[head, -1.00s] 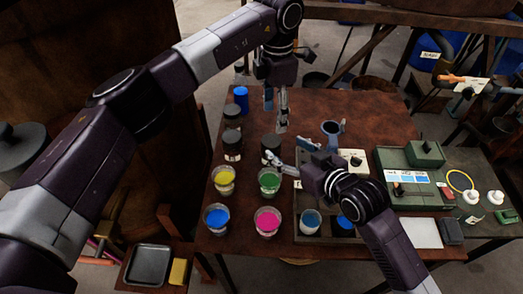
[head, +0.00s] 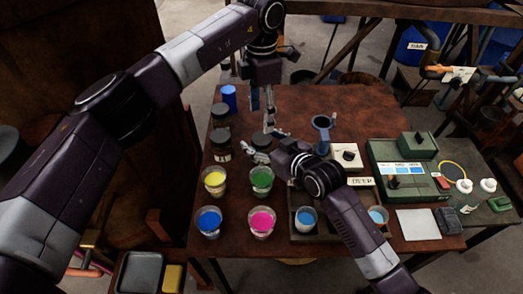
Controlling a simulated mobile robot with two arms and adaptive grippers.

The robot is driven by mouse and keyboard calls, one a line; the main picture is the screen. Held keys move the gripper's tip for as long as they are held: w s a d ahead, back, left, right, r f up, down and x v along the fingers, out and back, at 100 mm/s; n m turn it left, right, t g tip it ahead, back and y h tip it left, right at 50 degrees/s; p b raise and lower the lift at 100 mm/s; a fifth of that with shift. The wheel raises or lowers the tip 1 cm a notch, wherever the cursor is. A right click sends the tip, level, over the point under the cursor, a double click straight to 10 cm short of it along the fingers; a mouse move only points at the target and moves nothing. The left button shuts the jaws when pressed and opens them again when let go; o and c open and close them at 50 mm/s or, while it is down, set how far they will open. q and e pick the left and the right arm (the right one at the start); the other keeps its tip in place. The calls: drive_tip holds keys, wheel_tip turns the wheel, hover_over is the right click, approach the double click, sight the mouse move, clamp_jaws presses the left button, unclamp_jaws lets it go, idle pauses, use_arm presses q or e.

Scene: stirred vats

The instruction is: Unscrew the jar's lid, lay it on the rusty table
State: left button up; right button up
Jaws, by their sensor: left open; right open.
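Several dark-lidded jars stand on the rusty brown table (head: 365,112). One dark jar (head: 261,139) stands right of the other two, partly hidden by my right gripper. My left gripper (head: 263,113) hangs open, pointing down, just above and behind that jar's lid. My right gripper (head: 264,145) is open and comes in low from the right. Its fingers reach to either side of the jar; I cannot tell whether they touch it. The jar looks upright with its lid on.
Two more dark jars (head: 220,115) (head: 221,146) and a blue container (head: 229,98) stand close on the left. Cups of yellow (head: 214,181), green (head: 262,180), blue (head: 208,221) and pink (head: 261,222) paint stand in front. The table's back right is bare.

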sight(261, 138)
drive_tip(key=shift+c, duration=0.3)
clamp_jaws()
idle(0.3)
use_arm(q)
drive_tip(key=shift+f, duration=4)
drive_tip(key=c, duration=1.2)
drive_tip(key=n, duration=0.4)
use_arm(e)
drive_tip(key=shift+f, duration=0.1)
use_arm(q)
drive_tip(key=shift+a, duration=0.1)
use_arm(e)
drive_tip(key=shift+d, duration=0.1)
